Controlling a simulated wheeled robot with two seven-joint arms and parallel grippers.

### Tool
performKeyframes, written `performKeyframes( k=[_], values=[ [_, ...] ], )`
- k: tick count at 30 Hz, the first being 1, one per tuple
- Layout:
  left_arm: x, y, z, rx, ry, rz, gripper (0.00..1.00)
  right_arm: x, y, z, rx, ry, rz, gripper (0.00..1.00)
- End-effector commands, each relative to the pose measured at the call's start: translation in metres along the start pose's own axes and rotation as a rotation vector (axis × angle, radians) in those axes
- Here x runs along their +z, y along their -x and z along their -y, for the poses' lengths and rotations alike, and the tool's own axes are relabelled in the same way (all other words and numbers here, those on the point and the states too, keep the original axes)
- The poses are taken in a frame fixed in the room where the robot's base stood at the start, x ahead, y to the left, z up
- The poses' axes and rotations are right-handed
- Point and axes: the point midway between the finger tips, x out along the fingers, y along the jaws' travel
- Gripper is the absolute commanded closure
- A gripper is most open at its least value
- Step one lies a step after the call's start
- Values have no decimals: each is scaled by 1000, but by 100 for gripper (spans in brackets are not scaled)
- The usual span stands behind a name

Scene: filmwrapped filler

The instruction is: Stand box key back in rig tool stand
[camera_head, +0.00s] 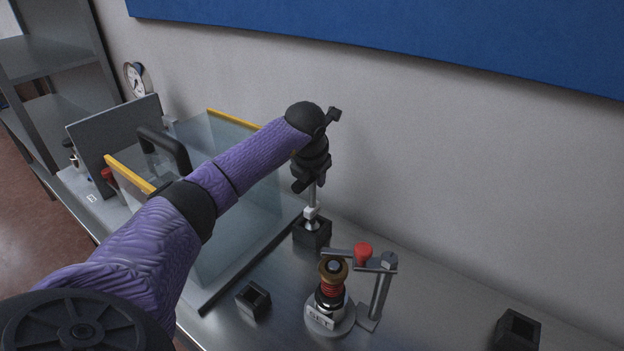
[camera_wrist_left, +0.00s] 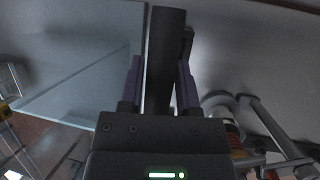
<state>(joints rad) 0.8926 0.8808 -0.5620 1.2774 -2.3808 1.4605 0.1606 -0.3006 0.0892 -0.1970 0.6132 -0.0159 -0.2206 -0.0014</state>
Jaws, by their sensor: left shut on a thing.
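My left gripper (camera_head: 308,183) points down at the back of the bench and is shut on the box key (camera_head: 317,196), a slim grey upright shaft with a pale collar and a flared silver lower end. In the left wrist view, a dark bar (camera_wrist_left: 163,60) stands between the purple-padded fingers (camera_wrist_left: 160,92). The key's lower end is at the mouth of a black square block (camera_head: 312,236), which looks like the tool stand. I cannot tell how deep it sits in the block. My right gripper is not in view.
A fixture with a red spring, red knob and "SET" label (camera_head: 321,318) stands right of the block. Two more black square holders stand at the front (camera_head: 254,301) and far right (camera_head: 517,330). A clear-walled guard with yellow edges (camera_head: 230,115) stands left.

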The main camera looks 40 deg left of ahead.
Motion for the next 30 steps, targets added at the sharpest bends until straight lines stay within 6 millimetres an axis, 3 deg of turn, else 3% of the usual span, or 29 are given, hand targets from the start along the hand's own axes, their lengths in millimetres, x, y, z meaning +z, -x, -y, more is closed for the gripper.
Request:
performKeyframes(
  k=[1,10,11,15,16,25,30],
  values=[
    [-3,-7,2,0,0,-1,100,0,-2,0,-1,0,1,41],
    [-4,-9,2,0,-1,1,100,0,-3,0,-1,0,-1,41],
    [-4,-10,2,0,-1,0,56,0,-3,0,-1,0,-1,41],
    [-4,-9,2,0,-1,0,26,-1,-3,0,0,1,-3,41],
    [-4,-9,2,0,-1,0,23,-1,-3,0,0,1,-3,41],
    [-2,-6,2,-1,-1,1,23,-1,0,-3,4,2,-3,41],
    [-1,25,0,2,-4,5,23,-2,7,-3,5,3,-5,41]
  ],
)
